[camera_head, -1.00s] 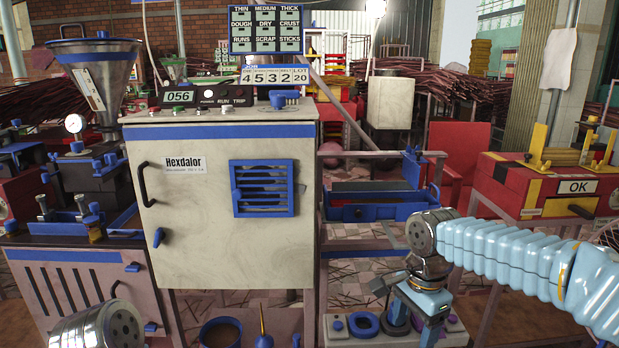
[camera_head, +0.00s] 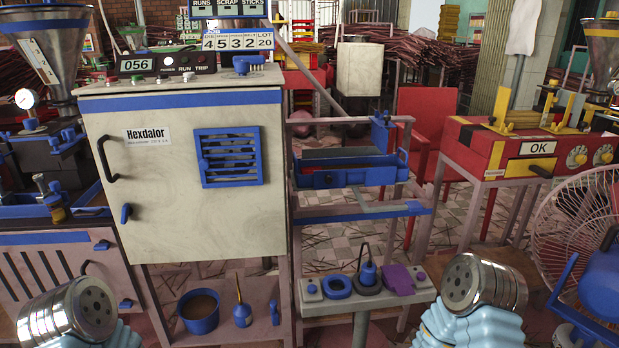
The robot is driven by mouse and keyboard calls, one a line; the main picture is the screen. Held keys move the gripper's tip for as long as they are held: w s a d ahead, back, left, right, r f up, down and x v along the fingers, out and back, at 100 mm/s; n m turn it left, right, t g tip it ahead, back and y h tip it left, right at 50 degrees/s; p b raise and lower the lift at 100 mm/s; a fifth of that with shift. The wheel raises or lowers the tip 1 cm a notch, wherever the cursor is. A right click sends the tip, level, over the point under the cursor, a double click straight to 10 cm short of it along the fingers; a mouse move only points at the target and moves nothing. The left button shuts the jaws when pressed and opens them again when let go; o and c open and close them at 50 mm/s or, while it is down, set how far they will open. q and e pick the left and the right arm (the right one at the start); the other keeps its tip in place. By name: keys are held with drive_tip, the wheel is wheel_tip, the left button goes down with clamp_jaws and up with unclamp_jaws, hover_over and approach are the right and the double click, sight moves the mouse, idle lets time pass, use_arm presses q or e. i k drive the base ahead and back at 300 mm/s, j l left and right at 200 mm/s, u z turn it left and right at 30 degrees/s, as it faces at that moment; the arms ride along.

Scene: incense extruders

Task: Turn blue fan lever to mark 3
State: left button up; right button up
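A fan with a round wire cage (camera_head: 578,225) stands at the right edge, with a blue motor housing (camera_head: 603,283) cut off by the frame. Blue bars show beside the housing, but I cannot tell which part is its lever, and no mark 3 is readable. Silver joints of my arms show at the bottom left and bottom right of centre. No gripper fingers show on either arm, so I cannot see whether they are open or shut. Neither arm visibly touches the fan.
A Hexdalor cabinet (camera_head: 188,170) with a blue vent stands left of centre. A low bench (camera_head: 345,303) holds blue rings and a purple block. A red machine (camera_head: 470,150) marked OK stands behind the fan. Tiled floor shows between the bench and the red machine.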

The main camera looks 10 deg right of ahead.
sight(585, 333)
drive_tip(key=z, duration=2)
drive_tip(key=k+l+z, duration=0.25)
drive_tip(key=i, duration=0.5)
